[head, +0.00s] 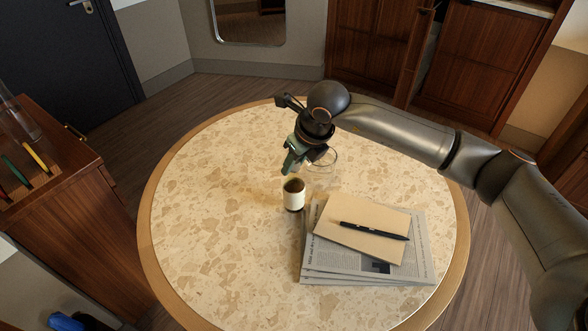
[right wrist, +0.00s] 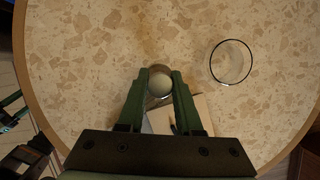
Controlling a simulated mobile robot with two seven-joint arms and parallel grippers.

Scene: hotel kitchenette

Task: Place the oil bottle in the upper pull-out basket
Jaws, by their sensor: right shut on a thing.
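The oil bottle (head: 293,196) appears as a small round container with a pale band and a dark top, upright near the middle of the table. My right gripper (head: 290,170) points down from above and is shut on its top. In the right wrist view, the green fingertips (right wrist: 159,86) are on either side of the bottle's round top (right wrist: 160,84). I cannot tell whether its base touches the table. Part of my left gripper (right wrist: 12,112) seems to show at the left edge of that view. I see no pull-out basket.
A clear glass (head: 323,160) stands close behind the bottle, also in the right wrist view (right wrist: 231,62). Newspapers (head: 345,276) with a tan notebook (head: 345,215) and black pen (head: 374,231) lie to the right. The table's left half is clear. A narrow cabinet front (head: 414,50) stands out behind.

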